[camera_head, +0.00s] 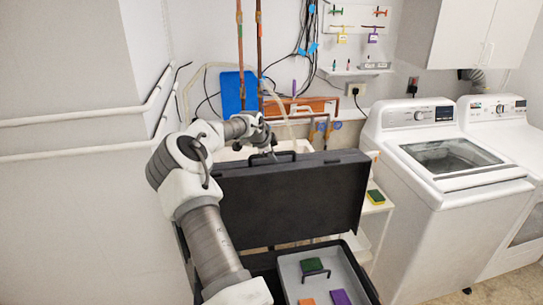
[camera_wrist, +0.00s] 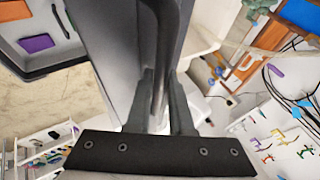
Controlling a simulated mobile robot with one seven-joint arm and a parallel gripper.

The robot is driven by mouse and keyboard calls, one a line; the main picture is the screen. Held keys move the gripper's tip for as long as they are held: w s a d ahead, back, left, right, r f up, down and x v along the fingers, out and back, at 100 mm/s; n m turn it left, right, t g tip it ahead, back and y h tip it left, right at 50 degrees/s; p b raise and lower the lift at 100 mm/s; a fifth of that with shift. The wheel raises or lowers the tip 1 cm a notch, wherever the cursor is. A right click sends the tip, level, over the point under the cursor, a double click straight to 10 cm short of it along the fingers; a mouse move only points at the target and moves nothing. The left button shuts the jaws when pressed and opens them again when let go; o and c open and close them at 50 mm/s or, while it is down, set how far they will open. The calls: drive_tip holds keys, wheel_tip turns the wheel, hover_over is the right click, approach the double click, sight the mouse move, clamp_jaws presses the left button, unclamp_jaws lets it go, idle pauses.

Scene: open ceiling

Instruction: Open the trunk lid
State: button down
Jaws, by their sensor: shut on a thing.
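The black trunk lid (camera_head: 290,200) stands raised, close to upright, above the trunk (camera_head: 368,278) in the head view. My gripper (camera_head: 266,153) is at the lid's top edge. In the wrist view, the fingers of my gripper (camera_wrist: 163,92) are shut on the lid's dark handle (camera_wrist: 170,25), which runs between them. The lid also fills the upper middle of the wrist view (camera_wrist: 112,45). The trunk's left part is hidden behind my arm.
A grey tray (camera_head: 290,274) in the trunk holds a green block (camera_head: 311,265), an orange block (camera_head: 307,301) and a purple block (camera_head: 341,297). A white shelf (camera_head: 384,208) and washing machine (camera_head: 440,225) stand to the right. Wall pipes are behind the lid.

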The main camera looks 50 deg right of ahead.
drive_tip(key=shift+w+r, duration=0.3)
drive_tip(key=c, duration=1.1)
unclamp_jaws()
drive_tip(key=shift+w+d+f, duration=0.1)
drive_tip(key=shift+d, duration=0.05)
drive_tip(key=shift+d+f, duration=0.1)
drive_tip(key=b+v, duration=0.3)
drive_tip(key=v, duration=1.4)
drive_tip(key=shift+a, duration=0.25)
